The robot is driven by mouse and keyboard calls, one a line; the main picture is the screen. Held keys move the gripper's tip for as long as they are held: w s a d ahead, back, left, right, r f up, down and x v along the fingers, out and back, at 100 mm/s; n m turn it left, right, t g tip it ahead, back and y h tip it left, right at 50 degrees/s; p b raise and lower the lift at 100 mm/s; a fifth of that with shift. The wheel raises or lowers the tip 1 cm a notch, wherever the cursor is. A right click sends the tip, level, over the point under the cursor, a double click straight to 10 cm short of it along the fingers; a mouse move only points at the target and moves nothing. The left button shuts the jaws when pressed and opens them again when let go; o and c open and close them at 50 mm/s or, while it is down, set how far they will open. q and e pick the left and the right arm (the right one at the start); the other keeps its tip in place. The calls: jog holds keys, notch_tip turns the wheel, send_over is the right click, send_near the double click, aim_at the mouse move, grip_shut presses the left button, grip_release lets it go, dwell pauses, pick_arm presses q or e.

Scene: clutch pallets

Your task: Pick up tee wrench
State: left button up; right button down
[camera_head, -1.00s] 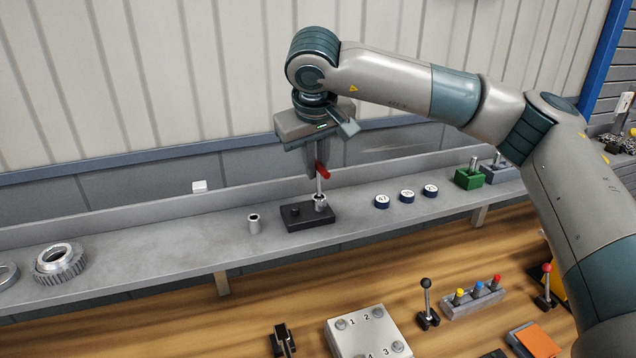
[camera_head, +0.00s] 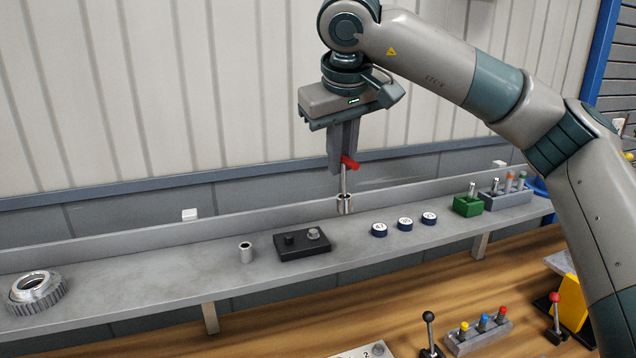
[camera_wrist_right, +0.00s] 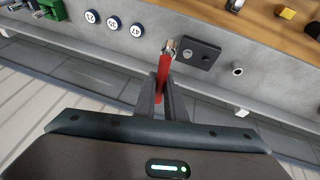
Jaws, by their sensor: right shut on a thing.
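The tee wrench (camera_head: 344,184) has a red cross handle, a thin steel shaft and a silver socket at its lower end. My right gripper (camera_head: 346,165) is shut on its red handle and holds it upright, with the socket above the shelf. In the right wrist view the red handle (camera_wrist_right: 163,78) sits between the fingertips (camera_wrist_right: 160,95), and the socket shows beyond it. The black block (camera_head: 301,243) stands on the shelf below and to the left of the socket, with a black peg and a silver hex head on top. My left gripper is not in view.
A loose silver socket (camera_head: 246,252) stands left of the block on the grey shelf (camera_head: 150,270). Several blue-rimmed round pieces (camera_head: 404,224), a green block (camera_head: 467,206) and a grey rack stand to the right. A geared ring (camera_head: 37,292) lies far left. The wall is behind.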

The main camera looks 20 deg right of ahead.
jog(key=s+d+r+b, duration=0.1)
jog(key=s+d+r, duration=0.2)
jog(key=s+d, duration=0.1)
jog(key=shift+s+r, duration=0.2)
jog(key=shift+r, duration=0.05)
jog(key=shift+w+a, duration=0.1)
dwell(1.0)
